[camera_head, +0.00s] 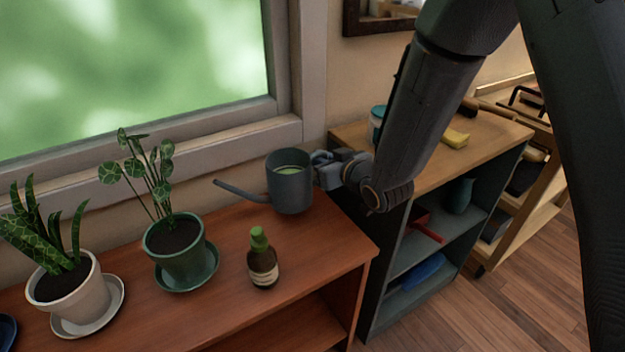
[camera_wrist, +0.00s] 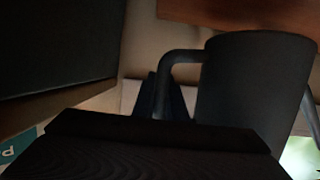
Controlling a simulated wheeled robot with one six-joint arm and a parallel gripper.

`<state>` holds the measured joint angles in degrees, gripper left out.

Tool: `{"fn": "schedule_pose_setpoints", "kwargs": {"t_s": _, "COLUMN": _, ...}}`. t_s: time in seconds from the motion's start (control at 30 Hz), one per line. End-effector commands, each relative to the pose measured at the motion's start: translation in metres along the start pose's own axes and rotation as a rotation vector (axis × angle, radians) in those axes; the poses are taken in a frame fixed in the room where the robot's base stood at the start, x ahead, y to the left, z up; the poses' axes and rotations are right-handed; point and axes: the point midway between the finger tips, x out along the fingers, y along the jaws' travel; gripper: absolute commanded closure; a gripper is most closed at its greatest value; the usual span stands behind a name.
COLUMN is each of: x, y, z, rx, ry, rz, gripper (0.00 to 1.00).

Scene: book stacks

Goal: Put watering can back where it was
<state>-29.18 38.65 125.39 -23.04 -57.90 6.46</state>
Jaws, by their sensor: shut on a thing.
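The grey-blue watering can (camera_head: 290,185) is at the right back of the reddish wooden shelf top (camera_head: 215,305), near the window sill. It looks upright, its long spout pointing left, and greenish water or an inner surface shows inside. My gripper (camera_head: 322,172) is on the can's right side, shut on its handle. In the wrist view the can's dark body (camera_wrist: 250,90) and curved handle (camera_wrist: 180,60) fill the right and middle; the fingertips are dark and hard to make out. I cannot tell whether the can's base touches the shelf top.
A brown bottle with a green cap (camera_head: 263,262) stands in front of the can. A plant in a green pot (camera_head: 178,262) and one in a white pot (camera_head: 72,300) stand to the left. A dark shelf with a wooden top (camera_head: 418,180) is on the right, holding several items.

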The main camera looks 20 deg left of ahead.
Motion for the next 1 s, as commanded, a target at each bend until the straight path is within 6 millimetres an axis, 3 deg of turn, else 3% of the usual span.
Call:
{"fn": "schedule_pose_setpoints", "kwargs": {"t_s": 0.23, "x": 0.006, "y": -0.001, "z": 0.013, "rx": 0.001, "ry": 0.004, "rz": 0.000, "gripper": 1.00}}
{"fn": "schedule_pose_setpoints", "kwargs": {"t_s": 0.5, "x": 0.014, "y": -0.001, "z": 0.041, "rx": 0.001, "ry": 0.002, "rz": -0.001, "gripper": 1.00}}
{"fn": "schedule_pose_setpoints", "kwargs": {"t_s": 0.9, "x": 0.016, "y": -0.001, "z": 0.046, "rx": 0.001, "ry": 0.004, "rz": 0.000, "gripper": 1.00}}
{"fn": "schedule_pose_setpoints", "kwargs": {"t_s": 0.93, "x": 0.015, "y": -0.001, "z": 0.047, "rx": 0.000, "ry": 0.001, "rz": -0.001, "gripper": 0.83}}
{"fn": "schedule_pose_setpoints", "kwargs": {"t_s": 1.0, "x": 0.015, "y": -0.001, "z": 0.046, "rx": 0.000, "ry": 0.001, "rz": -0.001, "gripper": 0.71}}
